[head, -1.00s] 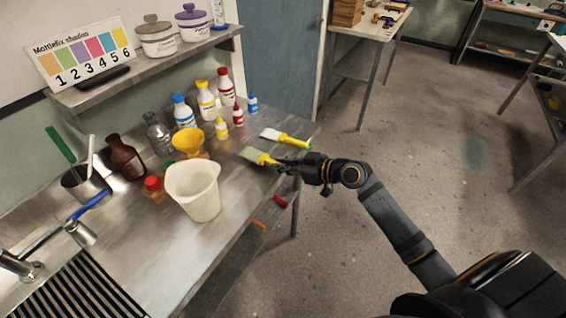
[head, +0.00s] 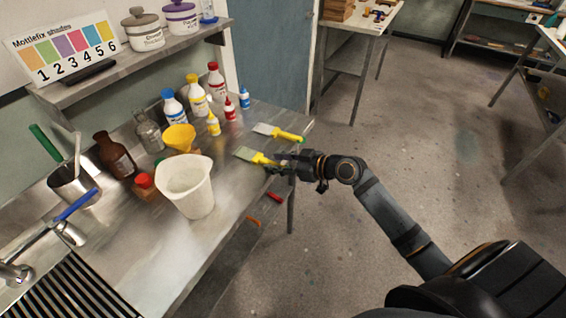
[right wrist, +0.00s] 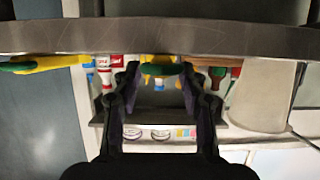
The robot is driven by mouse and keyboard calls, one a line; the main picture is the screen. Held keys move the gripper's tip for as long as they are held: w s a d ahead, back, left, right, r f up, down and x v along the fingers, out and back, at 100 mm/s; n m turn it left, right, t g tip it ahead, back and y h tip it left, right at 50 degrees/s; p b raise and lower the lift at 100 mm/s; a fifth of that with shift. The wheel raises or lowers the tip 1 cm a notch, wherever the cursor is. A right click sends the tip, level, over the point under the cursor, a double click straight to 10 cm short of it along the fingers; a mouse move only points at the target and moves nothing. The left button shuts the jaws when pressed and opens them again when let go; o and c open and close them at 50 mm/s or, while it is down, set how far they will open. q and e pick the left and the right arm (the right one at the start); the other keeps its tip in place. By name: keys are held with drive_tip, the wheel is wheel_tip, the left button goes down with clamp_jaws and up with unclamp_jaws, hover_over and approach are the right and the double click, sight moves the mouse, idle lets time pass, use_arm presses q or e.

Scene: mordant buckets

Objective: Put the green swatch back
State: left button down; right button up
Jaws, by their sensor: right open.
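The shade card (head: 70,48) stands upright on the shelf at the upper left; its green square (head: 61,54) shows above number 2. I see no loose green swatch. My left gripper is not in view.
A white jug (head: 188,188), a yellow funnel (head: 179,139) and several bottles crowd the metal table (head: 130,245). A steel pot (head: 72,186) holds tools at the left. Open floor lies right of the table.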

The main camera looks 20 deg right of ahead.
drive_tip(key=v, duration=0.7)
idle(1.0)
